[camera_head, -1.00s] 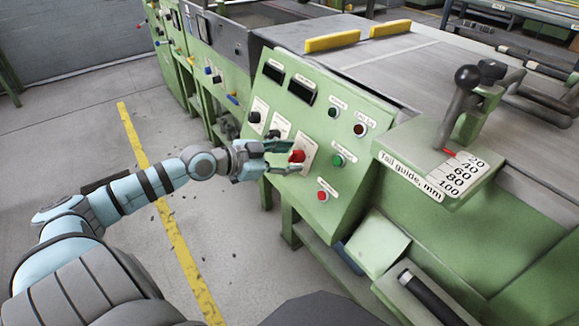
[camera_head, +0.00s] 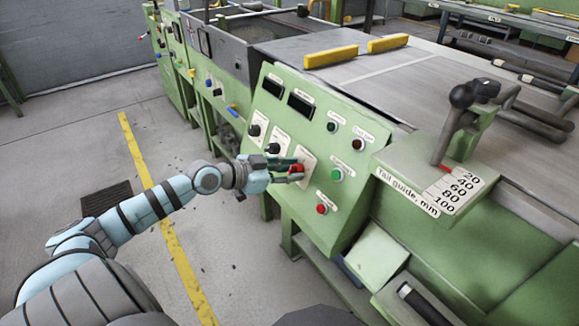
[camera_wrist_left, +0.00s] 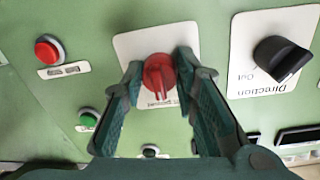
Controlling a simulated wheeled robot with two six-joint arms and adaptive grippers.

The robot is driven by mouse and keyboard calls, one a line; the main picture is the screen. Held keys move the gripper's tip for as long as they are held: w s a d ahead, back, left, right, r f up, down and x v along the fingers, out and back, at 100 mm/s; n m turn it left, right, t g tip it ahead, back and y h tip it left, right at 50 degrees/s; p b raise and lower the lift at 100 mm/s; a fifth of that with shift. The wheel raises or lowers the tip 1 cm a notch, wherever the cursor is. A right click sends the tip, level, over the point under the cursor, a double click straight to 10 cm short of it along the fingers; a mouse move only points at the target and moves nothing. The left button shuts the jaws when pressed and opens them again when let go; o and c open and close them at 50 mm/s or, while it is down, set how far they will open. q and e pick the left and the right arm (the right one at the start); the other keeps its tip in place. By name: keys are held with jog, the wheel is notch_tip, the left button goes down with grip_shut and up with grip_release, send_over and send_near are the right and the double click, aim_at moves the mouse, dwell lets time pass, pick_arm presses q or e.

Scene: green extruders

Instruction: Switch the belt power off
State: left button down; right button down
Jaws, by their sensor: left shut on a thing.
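The belt power switch is a red rotary knob (camera_wrist_left: 158,74) on a white plate with a label ending in "power"; the rest of the label is hidden. It also shows in the head view (camera_head: 296,169) on the green control panel (camera_head: 270,218). My left gripper (camera_head: 292,171) is at the panel, with its fingers around the knob. In the left wrist view the two green fingers (camera_wrist_left: 160,72) stand on either side of the knob, shut on it. The knob's grip ridge points along the fingers. My right gripper is not in view.
A black direction knob (camera_wrist_left: 282,58) sits beside the red one. A red button (camera_wrist_left: 48,50) and a green button (camera_wrist_left: 88,118) are on the other side. The tail guide lever (camera_head: 455,120) stands to the right of the panel.

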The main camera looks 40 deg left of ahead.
aim_at(290, 168)
pick_arm(q)
jog(key=c, duration=1.3)
grip_release()
jog(key=shift+r, duration=0.1)
notch_tip(290, 168, up, 10)
jog(key=shift+f, duration=0.1)
